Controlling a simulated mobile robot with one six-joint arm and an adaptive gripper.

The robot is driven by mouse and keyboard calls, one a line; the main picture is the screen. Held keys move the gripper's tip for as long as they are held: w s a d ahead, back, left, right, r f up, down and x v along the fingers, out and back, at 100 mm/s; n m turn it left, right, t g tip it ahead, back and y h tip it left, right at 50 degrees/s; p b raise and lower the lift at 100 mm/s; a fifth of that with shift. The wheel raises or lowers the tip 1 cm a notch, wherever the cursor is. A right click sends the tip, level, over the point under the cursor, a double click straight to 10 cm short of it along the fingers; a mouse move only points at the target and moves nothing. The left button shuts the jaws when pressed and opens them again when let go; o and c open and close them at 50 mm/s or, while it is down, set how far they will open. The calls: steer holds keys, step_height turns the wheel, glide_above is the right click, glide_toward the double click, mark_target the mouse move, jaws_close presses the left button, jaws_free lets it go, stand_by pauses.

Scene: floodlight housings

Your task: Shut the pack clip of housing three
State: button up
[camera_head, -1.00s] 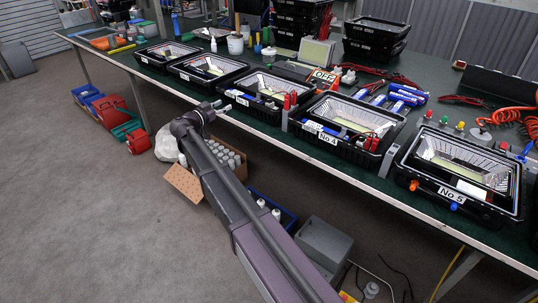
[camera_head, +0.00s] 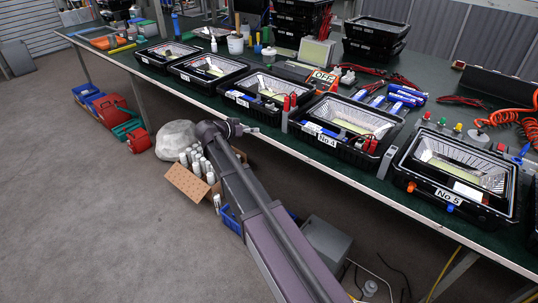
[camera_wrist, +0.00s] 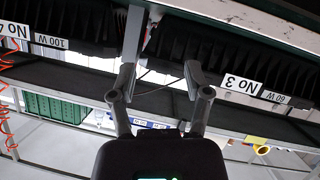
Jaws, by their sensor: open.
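Housing three (camera_head: 262,114) is a black open tray with a reflective inside on the bench, third from the left in the head view. In the wrist view its black ribbed underside and front (camera_wrist: 222,50) appear upside down, with a "No 3" label (camera_wrist: 241,84). Red parts (camera_head: 290,101) stand at its right end in the head view. I cannot make out the pack clip. My gripper (camera_wrist: 159,80) is open and empty, its two fingers apart below the housings' fronts. In the head view my gripper (camera_head: 247,130) is small, in front of the bench edge near housing three.
Housing four (camera_head: 345,127) stands to the right and housing five (camera_head: 458,178) beyond it. A grey upright bracket (camera_wrist: 133,35) stands between housings three and four, close to my fingers. A cardboard box of white bottles (camera_head: 192,184) sits on the floor below.

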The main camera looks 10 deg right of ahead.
steer(key=s+d+f+n+g+y+p, duration=0.2)
steer(key=s+d+f+n+g+y, duration=0.1)
steer(key=s, duration=0.8)
steer(key=shift+d+f+y, duration=0.5)
steer(key=shift+d+f, duration=0.2)
steer(key=s+a+f+n+g+y, duration=0.1)
steer(key=s+f+n+g+y, duration=0.2)
steer(key=s, duration=0.6)
steer(key=s+a+f+n+y, duration=0.1)
steer(key=s+f+n+y, duration=0.2)
steer(key=s, duration=0.5)
step_height(320, 180, up, 20)
steer(key=y+p, duration=0.1)
steer(key=p, duration=1.7)
steer(key=shift+s+f+y, duration=0.2)
steer(key=shift+s+y, duration=0.15)
steer(key=shift+y, duration=0.05)
steer(key=shift+d, duration=0.1)
